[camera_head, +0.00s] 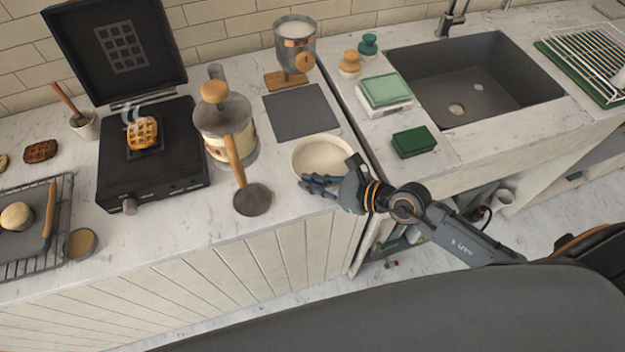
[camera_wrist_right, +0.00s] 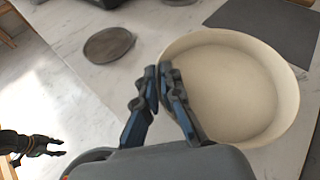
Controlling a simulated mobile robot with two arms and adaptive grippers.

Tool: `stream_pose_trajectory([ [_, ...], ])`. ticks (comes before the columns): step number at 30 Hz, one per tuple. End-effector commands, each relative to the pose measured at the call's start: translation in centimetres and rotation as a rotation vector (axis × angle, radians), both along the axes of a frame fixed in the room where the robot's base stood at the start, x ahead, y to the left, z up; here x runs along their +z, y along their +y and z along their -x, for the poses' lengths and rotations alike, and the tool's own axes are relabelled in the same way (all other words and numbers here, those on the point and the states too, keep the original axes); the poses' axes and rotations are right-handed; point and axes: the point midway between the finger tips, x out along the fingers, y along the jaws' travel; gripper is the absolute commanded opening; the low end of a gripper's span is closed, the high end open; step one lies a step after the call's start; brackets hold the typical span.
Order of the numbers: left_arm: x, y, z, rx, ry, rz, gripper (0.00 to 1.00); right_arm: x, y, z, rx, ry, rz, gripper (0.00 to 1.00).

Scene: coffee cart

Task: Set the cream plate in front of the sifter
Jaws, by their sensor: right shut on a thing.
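The cream plate (camera_head: 322,155), round with a raised rim, is at the counter's front edge near the gap between the counters. It also fills the right of the right wrist view (camera_wrist_right: 228,92). My right gripper (camera_head: 312,183) is shut on its near-left rim; the fingers (camera_wrist_right: 160,76) pinch the rim. I cannot tell whether the plate touches the counter. The sifter (camera_head: 296,45), a metal cup of white powder with a round wooden knob, stands on a wooden base behind a dark grey mat (camera_head: 300,111). My left gripper (camera_wrist_right: 62,147) shows open and empty at the right wrist view's left edge.
A tamper-like tool with a wooden handle and dark disc (camera_head: 252,200) lies left of the plate. A glass canister (camera_head: 227,130) and a waffle iron (camera_head: 150,165) stand further left. Right of the gap are a green box (camera_head: 412,142), a scale (camera_head: 385,92) and a sink (camera_head: 475,80).

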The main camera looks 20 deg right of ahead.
Motion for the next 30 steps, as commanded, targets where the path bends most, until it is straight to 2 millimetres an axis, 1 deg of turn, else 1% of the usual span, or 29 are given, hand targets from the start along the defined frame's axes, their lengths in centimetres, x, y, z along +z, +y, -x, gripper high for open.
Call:
stream_pose_trajectory([
  [5,0.0,-0.3,0.0,-0.001,0.001,0.003,0.4,0.0,0.0,0.0,-0.001,-0.002,0.0,0.0],
  [6,0.0,-0.3,0.0,-0.001,0.001,0.003,0.4,-0.1,0.0,0.0,-0.001,0.0,0.0,0.1],
  [8,0.0,-0.3,0.0,-0.001,0.001,0.003,0.4,-0.1,0.0,0.0,0.0,0.001,-0.001,0.22],
  [9,0.0,-0.3,0.0,-0.001,0.001,0.003,0.4,-0.1,0.0,0.0,0.0,0.001,-0.001,0.3],
  [18,0.0,-0.2,0.0,-0.001,0.001,0.003,0.4,0.0,-0.1,0.0,0.0,0.001,-0.001,0.3],
  [22,-0.2,-0.2,0.0,0.0,0.0,0.002,0.4,0.1,-0.6,0.6,-0.001,0.001,0.0,0.3],
  [26,-0.7,-0.1,0.0,0.0,-0.001,0.001,0.4,0.8,-2.0,2.1,0.002,0.002,0.004,0.3],
  [30,-1.5,0.1,-0.1,0.001,-0.001,-0.001,0.4,1.9,-4.0,4.1,0.002,0.004,0.005,0.3],
])
